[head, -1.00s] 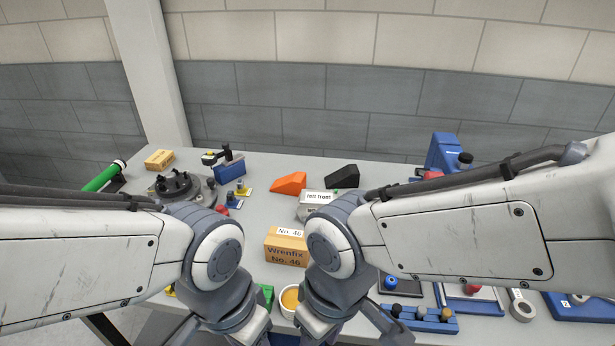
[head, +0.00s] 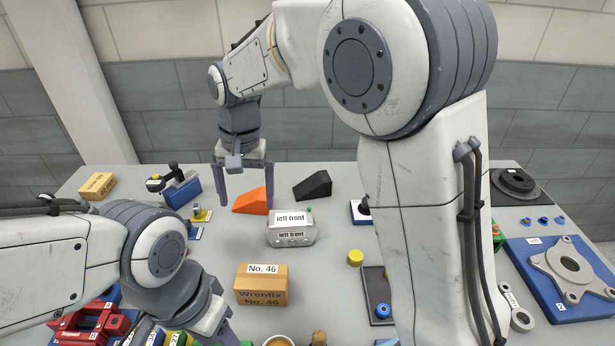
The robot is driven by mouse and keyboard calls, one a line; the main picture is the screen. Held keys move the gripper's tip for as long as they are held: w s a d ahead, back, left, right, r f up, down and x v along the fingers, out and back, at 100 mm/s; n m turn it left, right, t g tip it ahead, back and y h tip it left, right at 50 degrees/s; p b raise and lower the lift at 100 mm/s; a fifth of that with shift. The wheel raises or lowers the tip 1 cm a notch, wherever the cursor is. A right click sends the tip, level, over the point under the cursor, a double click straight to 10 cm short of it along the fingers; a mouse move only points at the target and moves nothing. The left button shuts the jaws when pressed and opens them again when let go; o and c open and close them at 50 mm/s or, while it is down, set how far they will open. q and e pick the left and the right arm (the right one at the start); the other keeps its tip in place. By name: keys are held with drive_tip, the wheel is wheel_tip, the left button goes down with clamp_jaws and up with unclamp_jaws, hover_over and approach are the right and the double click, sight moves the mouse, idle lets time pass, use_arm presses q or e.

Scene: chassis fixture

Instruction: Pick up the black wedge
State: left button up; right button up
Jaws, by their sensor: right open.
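The black wedge (head: 313,186) lies on the grey table at the back, right of the orange wedge (head: 251,202). My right gripper (head: 246,203) points down with its two fingers spread apart, open and empty. In the picture its fingers stand on either side of the orange wedge, left of the black wedge and apart from it. I cannot tell its exact height or whether it touches the orange wedge. My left gripper (head: 213,324) is at the bottom left, mostly cut off by the frame edge, and its fingers do not show clearly.
A grey "left front" container (head: 291,236) stands just in front of the wedges. A cardboard Wrenfix box (head: 261,291) is nearer. A blue block (head: 182,192) lies left of the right gripper. The table right of the black wedge is partly hidden by my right arm.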

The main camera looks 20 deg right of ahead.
drive_tip(key=w+d+f+m, duration=0.2)
drive_tip(key=w+d+m, duration=0.35)
drive_tip(key=w, duration=0.55)
drive_tip(key=m+p, duration=0.1)
drive_tip(key=m, duration=0.9)
hover_over(316, 179)
drive_tip(key=shift+n+h, duration=0.25)
drive_tip(key=shift+h, duration=0.05)
wheel_tip(316, 179, down, 7)
drive_tip(key=shift+s+d+f, duration=0.1)
drive_tip(key=shift+d+f, duration=0.05)
drive_tip(key=shift+f, duration=0.05)
wheel_tip(316, 179, down, 5)
drive_tip(key=shift+d+r+p, duration=0.1)
drive_tip(key=shift+r+p, duration=0.1)
drive_tip(key=shift+p, duration=0.15)
drive_tip(key=f, duration=0.1)
drive_tip(key=f+p, duration=0.1)
drive_tip(key=f, duration=0.1)
drive_tip(key=f+p, duration=0.1)
drive_tip(key=f, duration=0.1)
drive_tip(key=shift+a+f, duration=0.2)
drive_tip(key=shift+a, duration=0.05)
drive_tip(key=shift+f, duration=0.25)
drive_tip(key=c, duration=1.3)
drive_tip(key=shift+r, duration=0.1)
clamp_jaws()
